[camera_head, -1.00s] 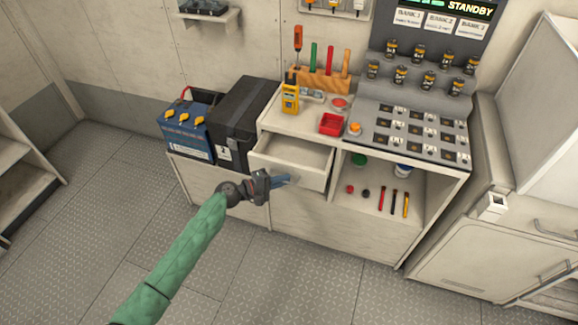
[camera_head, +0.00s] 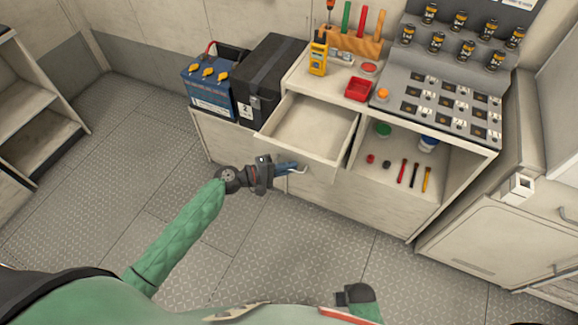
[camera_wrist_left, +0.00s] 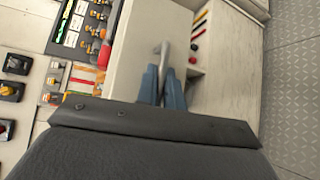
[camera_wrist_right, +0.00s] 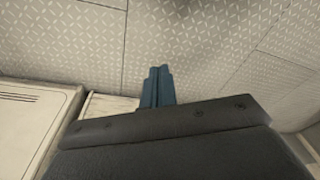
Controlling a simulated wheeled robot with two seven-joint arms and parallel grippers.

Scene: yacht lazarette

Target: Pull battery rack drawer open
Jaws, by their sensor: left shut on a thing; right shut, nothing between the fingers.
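The battery rack drawer (camera_head: 312,128) is pulled partly out of the pale cabinet, and its inside looks empty. My left gripper (camera_head: 290,168) is shut on the drawer's handle (camera_head: 301,170) at the drawer front. In the left wrist view, the blue fingers (camera_wrist_left: 162,85) close around the grey handle (camera_wrist_left: 164,48); the fingers hide part of it. In the right wrist view, my right gripper (camera_wrist_right: 160,75) is shut and empty above the patterned floor. Its fingers do not show in the head view.
A blue battery (camera_head: 210,88) and a black case (camera_head: 268,80) stand left of the drawer. A red tray (camera_head: 358,89) and a yellow meter (camera_head: 318,57) sit on the counter. An open shelf (camera_head: 400,172) holds small tools. The floor (camera_head: 130,150) in front is clear.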

